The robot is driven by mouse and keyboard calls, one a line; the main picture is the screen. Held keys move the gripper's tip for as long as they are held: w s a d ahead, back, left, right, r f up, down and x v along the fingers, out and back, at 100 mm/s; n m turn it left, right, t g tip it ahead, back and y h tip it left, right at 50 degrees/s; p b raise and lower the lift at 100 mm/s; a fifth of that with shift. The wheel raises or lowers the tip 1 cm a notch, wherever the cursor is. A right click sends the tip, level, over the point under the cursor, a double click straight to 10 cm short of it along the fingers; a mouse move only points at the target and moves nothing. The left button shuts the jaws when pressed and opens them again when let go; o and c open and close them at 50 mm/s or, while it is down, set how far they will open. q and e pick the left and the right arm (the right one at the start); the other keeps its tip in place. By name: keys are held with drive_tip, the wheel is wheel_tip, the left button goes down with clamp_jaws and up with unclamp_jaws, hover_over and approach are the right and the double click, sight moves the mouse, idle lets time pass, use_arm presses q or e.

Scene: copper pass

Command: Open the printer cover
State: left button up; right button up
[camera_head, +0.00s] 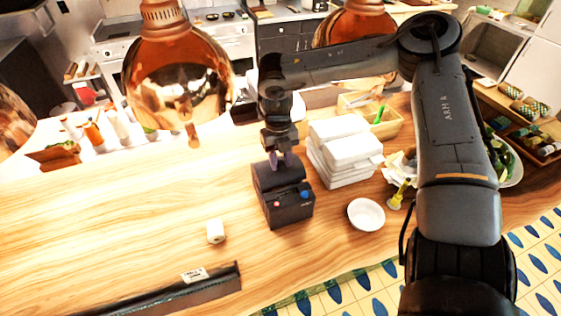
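The printer (290,214) is a small dark box on the wooden counter, near the middle of the head view. Its front part carries a blue button and small red and white marks. The raised rear part, which looks like the cover (263,178), seems to be down. My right gripper (281,160) points down at the top rear edge of the printer, touching it or just above it. My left gripper is not in view.
A white paper roll (216,231) stands left of the printer. A stack of white boxes (345,150) and a white bowl (366,214) are to its right. A dark rail (165,296) lies at the front left. Copper lamps (178,85) hang behind. The left counter is mostly clear.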

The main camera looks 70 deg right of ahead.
drive_tip(key=o, duration=0.3)
drive_tip(key=r, duration=1)
drive_tip(key=shift+w+d+r, duration=0.4)
